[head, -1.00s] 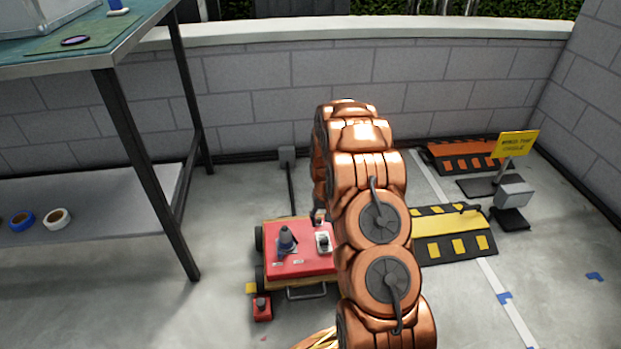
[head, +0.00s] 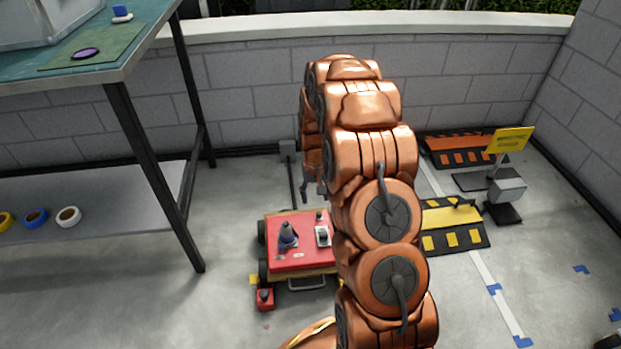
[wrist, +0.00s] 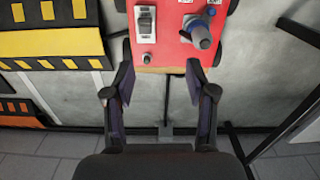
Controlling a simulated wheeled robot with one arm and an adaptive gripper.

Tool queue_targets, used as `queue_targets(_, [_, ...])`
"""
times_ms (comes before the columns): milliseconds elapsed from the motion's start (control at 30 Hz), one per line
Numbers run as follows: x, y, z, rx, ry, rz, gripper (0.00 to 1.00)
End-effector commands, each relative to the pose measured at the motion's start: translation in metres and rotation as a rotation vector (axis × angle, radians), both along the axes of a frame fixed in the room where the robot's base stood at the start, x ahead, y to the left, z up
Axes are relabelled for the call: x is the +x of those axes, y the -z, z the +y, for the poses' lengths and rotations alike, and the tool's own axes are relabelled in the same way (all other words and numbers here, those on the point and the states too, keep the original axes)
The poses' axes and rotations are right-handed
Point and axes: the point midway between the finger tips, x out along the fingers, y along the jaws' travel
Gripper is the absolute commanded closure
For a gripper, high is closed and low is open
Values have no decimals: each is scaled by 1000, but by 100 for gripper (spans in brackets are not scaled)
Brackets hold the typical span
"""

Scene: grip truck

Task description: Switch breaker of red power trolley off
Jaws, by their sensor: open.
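The red power trolley (head: 290,262) stands on the floor, left of my arm. The breaker (head: 322,237) is a dark switch on a light plate on its red top, and it shows at the top of the wrist view (wrist: 146,22). Its lever position is too small to tell. A grey and blue plug (wrist: 200,30) stands beside it, and a small round knob (wrist: 147,59) sits near the top's edge. My gripper (wrist: 160,75) is open and empty, with its fingertips apart from the breaker. In the head view, my arm partly hides the gripper.
A workbench (head: 150,60) with a lower shelf is on the left. A small red block (head: 265,299) lies by the trolley. A yellow-black ramp (head: 452,228), an orange-black ramp (head: 462,150) and a yellow sign (head: 510,140) stand right. A block wall closes the back.

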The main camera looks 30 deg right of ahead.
Motion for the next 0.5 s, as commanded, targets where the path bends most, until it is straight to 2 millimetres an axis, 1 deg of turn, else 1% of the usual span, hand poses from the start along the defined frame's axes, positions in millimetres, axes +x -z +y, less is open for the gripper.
queue_targets(33, [-1, -12, 3, 0, -4, 0, 44])
queue_targets(200, [-6, -38, 11, 1, -15, 1, 44])
queue_targets(333, [-10, -55, 18, 1, -23, 3, 44])
queue_targets(500, [-15, -69, 24, 5, -31, 9, 44])
